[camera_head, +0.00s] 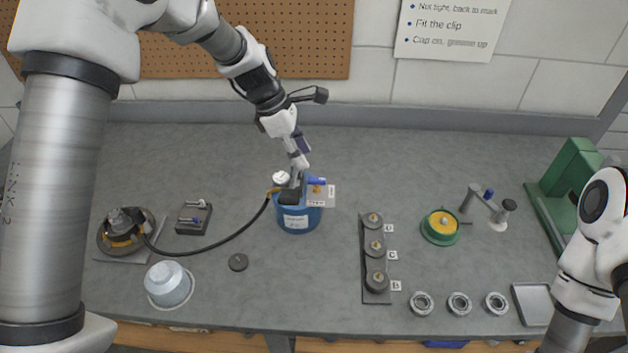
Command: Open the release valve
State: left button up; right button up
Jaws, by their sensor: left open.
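A blue pot (297,219) with a white label stands near the middle of the bench. A black hose joins its top through a yellow fitting (274,191). A small blue lever (317,181) shows at the pot's top, on the right side; I take it for the release valve, but cannot tell its exact setting. My left gripper (292,194) is open and points down over the pot top, just left of the blue lever. It hides part of the pot top. I cannot tell whether it touches anything. My right arm is at the right edge; its gripper is out of view.
The hose (215,247) runs left to a round device (125,231). Right are a lettered rack (367,266), a green-yellow round part (440,227) and several metal rings (459,303).

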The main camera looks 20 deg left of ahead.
aim_at(315, 179)
pick_arm(q)
jog(key=p+x, duration=0.1)
jog(key=x, duration=0.5)
jog(key=shift+s+d+f, duration=0.15)
jog(key=shift+d, duration=0.1)
jog(key=shift+f, duration=0.3)
jog(key=shift+r, duration=0.1)
grip_shut()
